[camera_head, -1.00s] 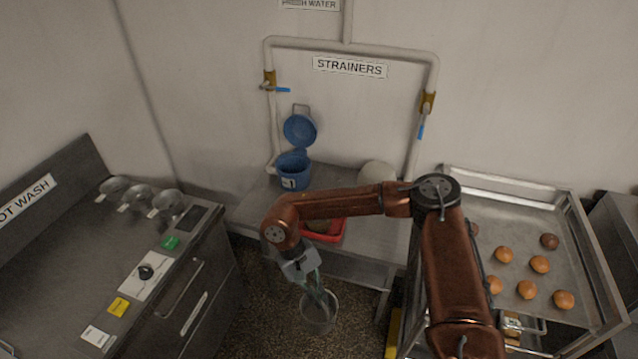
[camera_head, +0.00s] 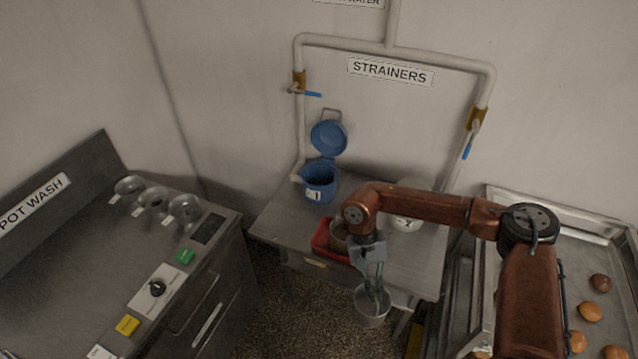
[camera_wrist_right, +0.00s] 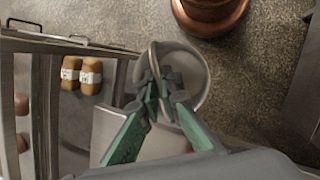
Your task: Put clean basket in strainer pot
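My right gripper (camera_head: 374,284) is shut on a grey metal basket (camera_head: 371,312), which hangs below the fingers in front of the strainer table's front edge. In the right wrist view the green-grey fingers (camera_wrist_right: 163,88) meet at the near wall of the round basket (camera_wrist_right: 190,72). A blue strainer pot (camera_head: 320,184) marked 1 stands at the table's back left, its lid (camera_head: 329,138) raised open. A white pot (camera_head: 408,222) with a dark mark stands further right, partly hidden by my arm. My left gripper is not in view.
A red tray (camera_head: 321,240) holding a round container (camera_head: 339,236) sits at the front of the metal table (camera_head: 280,212), behind my wrist. The pot-wash counter (camera_head: 75,262) is at left. A rack with a bun tray (camera_head: 505,197) stands at right. Pipes with valves run behind the pots.

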